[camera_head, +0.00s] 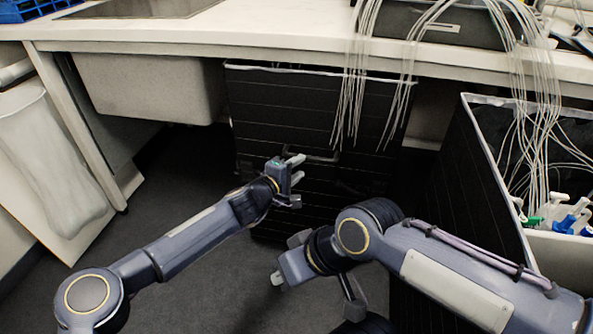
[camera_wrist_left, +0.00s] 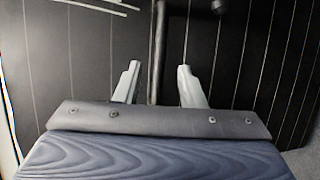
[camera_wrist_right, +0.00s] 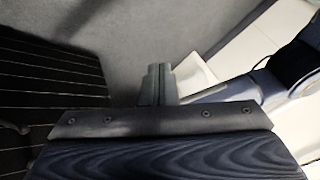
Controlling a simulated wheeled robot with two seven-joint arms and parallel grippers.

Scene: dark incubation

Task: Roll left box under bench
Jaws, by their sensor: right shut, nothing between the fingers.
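The left box (camera_head: 300,110) is a large black box with thin pale lines across its front. It stands below the bench (camera_head: 150,35), with its top edge close under the worktop. A dark bar handle (camera_head: 322,158) is on its front. My left gripper (camera_head: 299,170) is at this handle. In the left wrist view its open fingers (camera_wrist_left: 157,80) stand either side of the dark bar (camera_wrist_left: 157,45); I cannot tell whether they touch it. My right gripper (camera_head: 278,278) is low in front of the box. In the right wrist view its fingers (camera_wrist_right: 158,82) are together and empty.
A second dark box (camera_head: 480,165) with a pale rim stands at the right, with cables and coloured-capped parts at it. Pale cables (camera_head: 355,80) hang over the left box's front. Dark floor (camera_head: 215,285) is clear between.

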